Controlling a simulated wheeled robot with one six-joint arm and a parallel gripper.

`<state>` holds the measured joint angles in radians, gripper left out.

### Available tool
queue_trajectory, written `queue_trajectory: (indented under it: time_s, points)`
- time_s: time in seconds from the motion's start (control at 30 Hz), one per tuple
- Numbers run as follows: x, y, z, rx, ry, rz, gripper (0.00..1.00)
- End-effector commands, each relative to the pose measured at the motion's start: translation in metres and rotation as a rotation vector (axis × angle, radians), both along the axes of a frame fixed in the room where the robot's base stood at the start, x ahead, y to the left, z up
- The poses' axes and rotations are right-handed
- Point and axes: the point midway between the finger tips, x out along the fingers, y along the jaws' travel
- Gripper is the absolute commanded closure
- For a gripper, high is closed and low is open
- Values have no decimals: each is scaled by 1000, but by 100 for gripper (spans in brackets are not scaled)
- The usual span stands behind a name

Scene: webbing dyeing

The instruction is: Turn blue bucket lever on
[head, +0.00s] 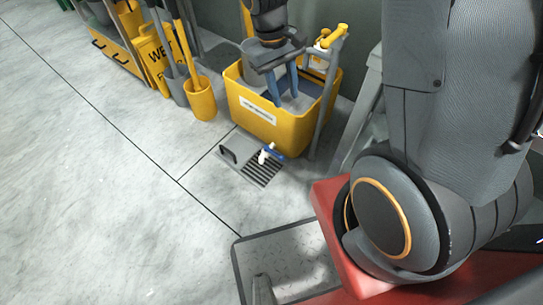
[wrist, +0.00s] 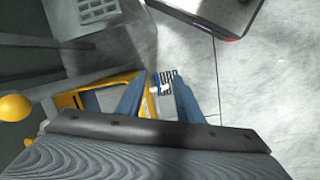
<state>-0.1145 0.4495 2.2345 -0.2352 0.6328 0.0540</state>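A yellow bucket (head: 270,128) stands on the floor by the wall; part of it shows in the wrist view (wrist: 69,101). A small white tap with a blue lever (head: 272,152) sits low at its front, above a floor grate. In the wrist view the tap and lever (wrist: 163,88) appear small, between my fingers. My gripper (head: 284,99) points down over the bucket, its two blue fingers apart and empty. The fingers also show in the wrist view (wrist: 160,80). They are clear of the lever, which is lower and nearer the camera in the head view.
A floor drain grate (head: 262,173) lies in front of the bucket. A smaller yellow bucket (head: 201,99) with handled tools and a yellow wet-floor sign (head: 155,63) stand to the left. A yellow-handled grey frame (head: 329,80) rises at the bucket's right. The floor at left is clear.

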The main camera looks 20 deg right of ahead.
Motion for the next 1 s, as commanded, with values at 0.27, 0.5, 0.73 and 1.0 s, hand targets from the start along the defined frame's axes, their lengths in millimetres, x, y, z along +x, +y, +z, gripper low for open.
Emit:
queue_trajectory:
  time_s: [0.27, 0.5, 0.73, 1.0]
  points:
    - [52, 9, -134, -55, 58, 108, 67]
    - [89, 17, -243, -103, 103, 201, 67]
    - [115, 23, -335, -145, 137, 279, 67]
    - [126, 25, -380, -165, 152, 320, 67]
